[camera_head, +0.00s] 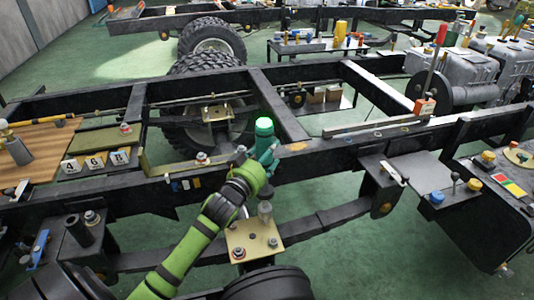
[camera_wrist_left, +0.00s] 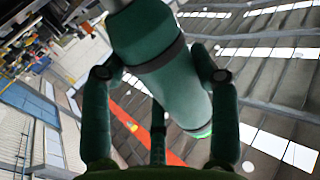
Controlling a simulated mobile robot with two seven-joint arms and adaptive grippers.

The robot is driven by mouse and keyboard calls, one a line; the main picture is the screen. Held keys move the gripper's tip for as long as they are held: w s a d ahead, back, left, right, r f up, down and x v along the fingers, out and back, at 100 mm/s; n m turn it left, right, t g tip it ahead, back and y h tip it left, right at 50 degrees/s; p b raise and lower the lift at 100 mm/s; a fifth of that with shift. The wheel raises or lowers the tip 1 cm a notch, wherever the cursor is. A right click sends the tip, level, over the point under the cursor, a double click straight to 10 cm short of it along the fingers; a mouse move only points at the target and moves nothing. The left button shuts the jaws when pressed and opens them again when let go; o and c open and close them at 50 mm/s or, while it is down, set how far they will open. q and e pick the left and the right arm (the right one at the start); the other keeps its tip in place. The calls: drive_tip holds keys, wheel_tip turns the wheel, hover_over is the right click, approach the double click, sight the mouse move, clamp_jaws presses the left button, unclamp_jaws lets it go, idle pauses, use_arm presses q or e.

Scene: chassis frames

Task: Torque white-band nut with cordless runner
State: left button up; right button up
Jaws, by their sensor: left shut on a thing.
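In the head view my left gripper (camera_head: 266,162) is shut on the green cordless runner (camera_head: 264,128), whose top glows green. I cannot tell which nut has a white band, or whether the runner's end touches anything. The left wrist view shows the runner's dark green body (camera_wrist_left: 160,55) between my left gripper's fingers (camera_wrist_left: 165,110), with a bright green ring at its far end. My right gripper is not in view.
Black chassis rails (camera_head: 330,157) run across the scene behind the plate. Green floor (camera_head: 340,255) shows between the frame members.

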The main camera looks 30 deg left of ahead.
sight(268, 166)
use_arm(q)
drive_tip(key=shift+r, duration=0.2)
drive_tip(key=shift+f, duration=1.1)
idle(1.4)
drive_tip(key=shift+s+f+b, duration=0.1)
drive_tip(key=shift+f+b, duration=0.6)
drive_tip(key=shift+f, duration=0.2)
idle(0.9)
drive_tip(key=shift+d+f+p, duration=0.1)
drive_tip(key=shift+f+p, duration=0.1)
drive_tip(key=shift+p, duration=0.15)
idle(0.8)
drive_tip(key=shift+p, duration=0.3)
idle(0.5)
drive_tip(key=shift+r, duration=0.15)
idle(0.3)
